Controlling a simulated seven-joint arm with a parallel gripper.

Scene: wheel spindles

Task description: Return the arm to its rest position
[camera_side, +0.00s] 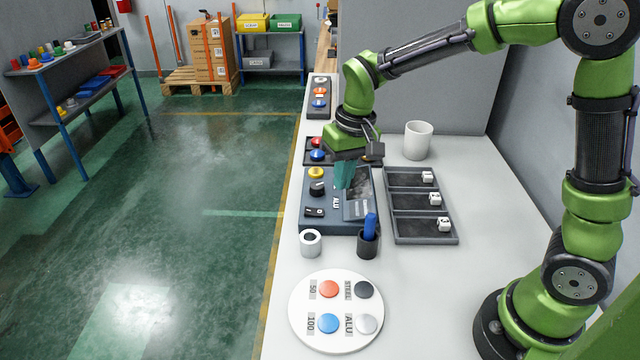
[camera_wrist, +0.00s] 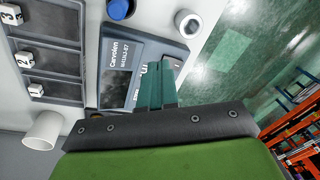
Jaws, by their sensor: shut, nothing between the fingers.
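My gripper (camera_side: 345,174) is shut and empty, with its teal fingers pointing down over the dark control panel (camera_side: 318,222) in the side view. In the wrist view the gripper (camera_wrist: 161,66) hangs over the same panel (camera_wrist: 140,38), covering part of it. I cannot tell whether the fingertips touch the panel. The panel carries a yellow button (camera_side: 316,173), a black knob (camera_side: 317,188), a black switch (camera_side: 314,212) and a tilted display (camera_side: 357,210).
A tray (camera_side: 420,240) with several numbered cubes lies right of the panel. A white cup (camera_side: 417,140) stands behind it. A black holder (camera_side: 368,245) with a blue item, a white ring (camera_side: 310,243) and a round white plate (camera_side: 336,342) with several discs are in front. The right table surface is clear.

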